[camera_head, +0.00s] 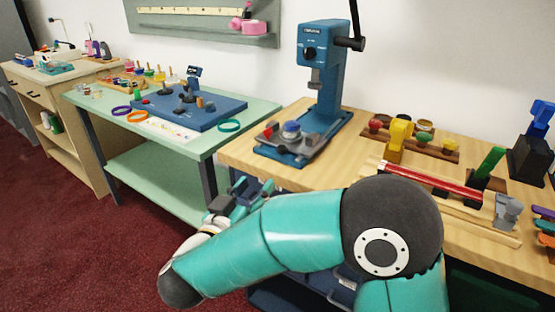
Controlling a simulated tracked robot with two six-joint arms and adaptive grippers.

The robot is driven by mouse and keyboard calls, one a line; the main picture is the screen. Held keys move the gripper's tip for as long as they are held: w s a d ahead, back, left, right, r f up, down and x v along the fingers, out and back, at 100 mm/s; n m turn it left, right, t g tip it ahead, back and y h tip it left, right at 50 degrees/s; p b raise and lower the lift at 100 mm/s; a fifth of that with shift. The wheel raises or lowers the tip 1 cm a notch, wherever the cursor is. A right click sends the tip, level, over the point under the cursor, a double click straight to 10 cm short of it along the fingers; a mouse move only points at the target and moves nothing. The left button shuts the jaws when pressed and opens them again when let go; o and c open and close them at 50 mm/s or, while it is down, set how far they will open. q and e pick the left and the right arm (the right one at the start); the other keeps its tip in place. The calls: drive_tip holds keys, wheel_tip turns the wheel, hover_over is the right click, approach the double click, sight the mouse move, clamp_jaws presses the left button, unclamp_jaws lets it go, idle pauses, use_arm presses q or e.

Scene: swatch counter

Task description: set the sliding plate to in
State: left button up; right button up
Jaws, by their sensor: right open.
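The blue press (324,75) stands upright on the light wooden counter, with a black lever at its upper right. The grey sliding plate (295,147) is on the front part of the press base, forward of the press head. A round blue-topped piece (291,129) sits on it, and a small red part shows at its left. My right gripper (243,188) is open, apart from the plate, below and left of it near the counter's front left corner. My teal right arm crosses the lower middle and hides part of the counter front. My left gripper is not in view.
Right of the press are a wooden rack (420,136) with small coloured pieces, a yellow piece (399,134) and a long red-topped rail (430,181). A green table (255,110) with a blue board (195,112) stands left, with a floor gap between.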

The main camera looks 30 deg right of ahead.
sight(281, 152)
drive_tip(key=b+x, duration=0.1)
drive_tip(key=x, duration=1.4)
drive_tip(key=shift+w+d, duration=0.25)
drive_tip(key=shift+w, duration=0.05)
drive_tip(key=shift+c, duration=0.3)
clamp_jaws()
drive_tip(key=shift+d, duration=0.1)
